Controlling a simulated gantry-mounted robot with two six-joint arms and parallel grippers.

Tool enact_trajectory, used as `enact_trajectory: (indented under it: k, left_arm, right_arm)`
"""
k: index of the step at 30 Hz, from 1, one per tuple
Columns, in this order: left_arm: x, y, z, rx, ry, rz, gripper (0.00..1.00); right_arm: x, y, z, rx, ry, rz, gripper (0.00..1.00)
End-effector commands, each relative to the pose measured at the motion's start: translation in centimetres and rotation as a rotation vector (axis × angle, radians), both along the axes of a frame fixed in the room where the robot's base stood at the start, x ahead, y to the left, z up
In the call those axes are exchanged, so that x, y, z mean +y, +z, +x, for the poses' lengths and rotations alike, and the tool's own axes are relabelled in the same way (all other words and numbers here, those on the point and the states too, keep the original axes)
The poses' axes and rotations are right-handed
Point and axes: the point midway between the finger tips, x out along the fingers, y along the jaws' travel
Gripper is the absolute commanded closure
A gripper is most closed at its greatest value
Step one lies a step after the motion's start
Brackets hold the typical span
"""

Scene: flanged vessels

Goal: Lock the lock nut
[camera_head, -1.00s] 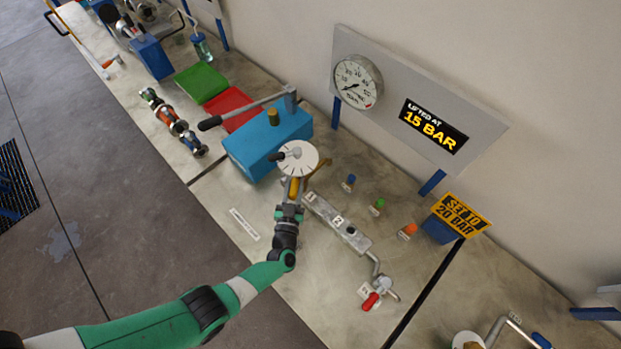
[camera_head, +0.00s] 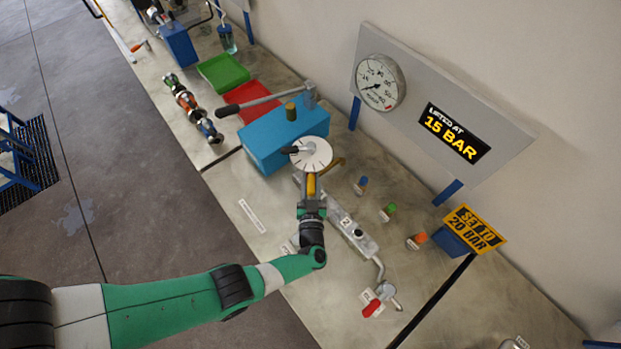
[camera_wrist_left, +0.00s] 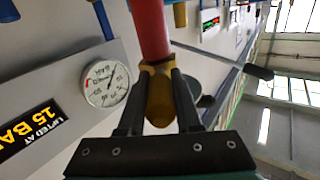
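A yellow handle (camera_head: 311,188) comes out from under a white dial (camera_head: 312,154) with a black-tipped pointer lever, in front of the blue box. I take it as the lock nut's handle; the nut itself is hidden under the dial. My left gripper (camera_head: 312,198) is on this handle. In the left wrist view the left gripper (camera_wrist_left: 160,105) has its fingers closed against both sides of the yellow handle (camera_wrist_left: 160,98), with a red cylinder beyond. A second yellow arm (camera_head: 334,164) sticks out right of the dial. My right gripper is not in view.
A blue box (camera_head: 283,140) with a long grey lever (camera_head: 265,98) stands behind the dial. A grey valve block (camera_head: 357,237) with a red-handled valve (camera_head: 372,308) lies to the right. A gauge (camera_head: 380,83) and a "15 BAR" display (camera_head: 455,132) are on the wall panel.

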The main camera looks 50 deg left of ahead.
Motion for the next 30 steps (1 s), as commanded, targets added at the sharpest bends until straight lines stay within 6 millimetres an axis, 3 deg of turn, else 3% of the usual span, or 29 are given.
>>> enact_trajectory:
  k: [1, 4, 16, 30]
  left_arm:
    - [0.0, 0.1, 0.1, -0.002, 0.001, 0.000, 0.57]
    - [0.0, 0.1, 0.0, -0.002, 0.000, -0.001, 0.39]
    - [-0.7, 0.1, -0.5, -0.001, -0.004, -0.001, 0.39]
    - [-8.1, 0.1, -6.8, -0.002, -0.005, -0.001, 0.39]
  right_arm:
    - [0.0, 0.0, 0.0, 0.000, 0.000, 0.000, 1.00]
    - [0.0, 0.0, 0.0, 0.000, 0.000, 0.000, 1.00]
    - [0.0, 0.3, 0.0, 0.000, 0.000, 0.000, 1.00]
    - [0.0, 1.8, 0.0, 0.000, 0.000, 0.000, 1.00]
